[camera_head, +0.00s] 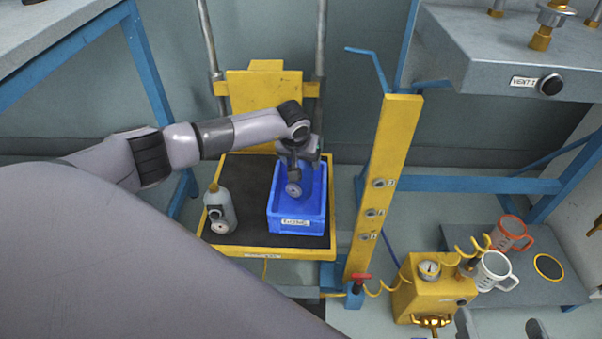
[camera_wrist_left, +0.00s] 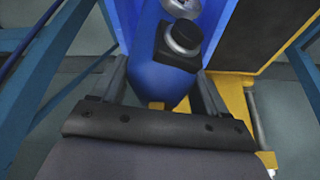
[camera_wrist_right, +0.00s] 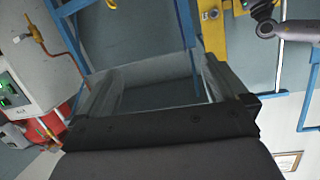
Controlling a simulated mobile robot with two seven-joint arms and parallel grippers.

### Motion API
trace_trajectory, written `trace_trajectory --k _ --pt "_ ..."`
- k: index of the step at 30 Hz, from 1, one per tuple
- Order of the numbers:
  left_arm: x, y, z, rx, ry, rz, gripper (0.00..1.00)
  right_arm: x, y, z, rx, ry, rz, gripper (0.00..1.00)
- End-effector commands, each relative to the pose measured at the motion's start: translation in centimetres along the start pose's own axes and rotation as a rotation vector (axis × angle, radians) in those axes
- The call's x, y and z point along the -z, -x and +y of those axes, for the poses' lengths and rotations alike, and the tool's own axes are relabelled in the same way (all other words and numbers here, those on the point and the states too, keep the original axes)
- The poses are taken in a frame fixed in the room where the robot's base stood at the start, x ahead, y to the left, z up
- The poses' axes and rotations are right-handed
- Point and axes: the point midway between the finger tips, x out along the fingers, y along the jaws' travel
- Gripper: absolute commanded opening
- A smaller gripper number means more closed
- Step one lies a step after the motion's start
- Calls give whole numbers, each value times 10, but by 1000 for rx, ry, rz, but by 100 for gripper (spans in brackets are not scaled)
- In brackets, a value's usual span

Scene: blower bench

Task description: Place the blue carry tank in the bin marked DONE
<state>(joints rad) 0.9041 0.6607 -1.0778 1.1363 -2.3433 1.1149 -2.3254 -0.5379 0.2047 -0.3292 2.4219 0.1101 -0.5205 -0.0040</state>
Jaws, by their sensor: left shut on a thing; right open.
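My left gripper (camera_head: 296,168) is over a blue bin (camera_head: 296,226) on the yellow lift platform. In the left wrist view my left gripper (camera_wrist_left: 163,95) is shut on the blue carry tank (camera_wrist_left: 158,80), which has a dark knob and a round gauge. In the head view the tank is hard to tell from the blue bin around it; the gauge shows below the gripper. I cannot tell whether the tank touches the bin floor. The bin's front label is too small to read surely. My right gripper (camera_wrist_right: 155,88) is open and empty, away from the bin.
A grey tank (camera_head: 220,210) stands left of the bin on the platform's black mat (camera_head: 250,180). A yellow post (camera_head: 385,180) rises right of it. A yellow pump unit (camera_head: 430,290), a white mug (camera_head: 494,271) and a red mug (camera_head: 510,232) are at the lower right.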

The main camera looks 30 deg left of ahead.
Motion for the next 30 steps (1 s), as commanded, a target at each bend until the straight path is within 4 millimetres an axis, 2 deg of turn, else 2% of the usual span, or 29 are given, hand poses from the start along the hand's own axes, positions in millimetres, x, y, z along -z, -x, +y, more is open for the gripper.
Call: trace_trajectory --k 7,19,20,22,30 --pt "-14 -34 1 -2 1 0 0 -2 6 6 -25 69 42 100" --pt "-15 -37 1 -2 0 2 0 1 8 6 -30 79 50 100" --pt "-16 -38 1 -1 -1 -1 78 1 8 6 -30 79 50 100" --pt "-16 -38 1 -1 -1 -1 100 1 8 6 -30 79 50 100" --pt "-16 -37 1 -1 0 -1 100 1 8 6 -29 79 50 100"
